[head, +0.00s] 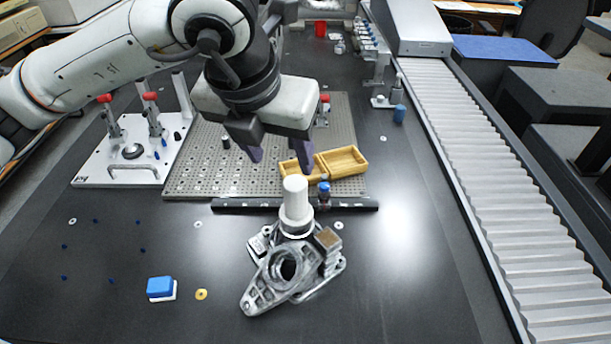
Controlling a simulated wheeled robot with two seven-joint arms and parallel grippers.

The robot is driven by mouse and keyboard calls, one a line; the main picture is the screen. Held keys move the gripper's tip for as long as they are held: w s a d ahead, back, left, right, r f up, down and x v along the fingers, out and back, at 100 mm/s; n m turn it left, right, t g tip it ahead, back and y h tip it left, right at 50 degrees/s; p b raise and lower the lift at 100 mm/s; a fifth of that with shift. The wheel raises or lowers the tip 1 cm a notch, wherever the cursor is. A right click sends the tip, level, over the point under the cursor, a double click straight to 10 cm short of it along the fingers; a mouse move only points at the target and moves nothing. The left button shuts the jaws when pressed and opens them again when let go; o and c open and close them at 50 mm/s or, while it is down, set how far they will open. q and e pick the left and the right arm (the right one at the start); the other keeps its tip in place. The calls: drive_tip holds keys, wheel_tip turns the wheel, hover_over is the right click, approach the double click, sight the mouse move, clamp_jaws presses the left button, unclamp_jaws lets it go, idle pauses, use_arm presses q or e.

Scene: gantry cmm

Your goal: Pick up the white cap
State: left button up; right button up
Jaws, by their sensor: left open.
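The white cap (295,200) looks like the pale upright cylinder with a wider lower rim. It stands on top of a grey metal casting (268,284) at the front middle. My left gripper (281,161) comes in from the upper left, with its dark fingers spread and pointing down. It appears above and behind the cap, apart from it, and nothing shows between the fingers. The exact height gap cannot be told. My right gripper is not in view.
Behind the cap lie a dark rail (245,204), a perforated plate (203,171) and yellow trays (345,161). A clamp fixture (115,174) stands left. A blue-and-white block (161,287) lies front left. A ribbed conveyor cover (470,165) runs along the right. The front right table is clear.

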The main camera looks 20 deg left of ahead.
sight(295, 183)
use_arm(q)
drive_tip(key=b+x, duration=0.1)
drive_tip(key=x, duration=0.3)
drive_tip(key=shift+w+f+b, duration=0.1)
drive_tip(key=shift+b, duration=0.25)
drive_tip(key=x, duration=0.3)
drive_tip(key=b+x, duration=0.1)
drive_tip(key=x, duration=0.1)
drive_tip(key=shift+d+f, duration=0.2)
drive_tip(key=shift+d, duration=0.15)
drive_tip(key=shift+w+f, duration=0.1)
drive_tip(key=shift+f, duration=0.3)
drive_tip(key=c, duration=1.1)
drive_tip(key=shift+r, duration=0.1)
